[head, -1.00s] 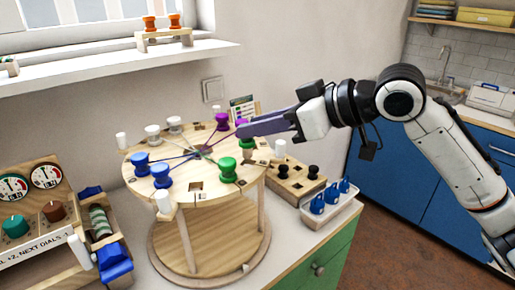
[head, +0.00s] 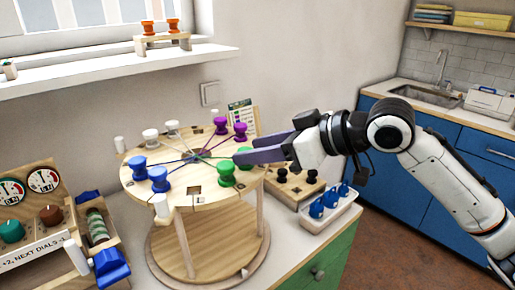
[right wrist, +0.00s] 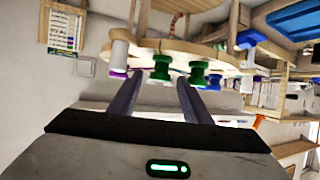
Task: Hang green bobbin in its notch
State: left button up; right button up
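A round wooden board (head: 180,200) stands on a post base on the counter. One green bobbin (head: 226,173) stands at its front right rim. A second green bobbin (head: 242,152) stands just behind it, partly covered by my right gripper (head: 243,152). Both show in the right wrist view, the farther-right one (right wrist: 198,73) outside the fingers and the other (right wrist: 162,67) in line with the gap between the fingertips. My right gripper is open, its fingers apart with clearance on both sides. Whether either bobbin sits in a notch cannot be told. My left gripper is not in view.
Purple bobbins (head: 240,130), blue bobbins (head: 159,178) and white bobbins (head: 150,137) stand around the rim, with coloured threads meeting at the centre. A wooden block with black knobs (head: 297,188) and a tray of blue pieces (head: 331,207) stand at right.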

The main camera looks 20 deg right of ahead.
jog(key=shift+r, duration=0.25)
jog(key=b+v, duration=0.2)
jog(key=v, duration=1)
jog(key=shift+f, duration=0.15)
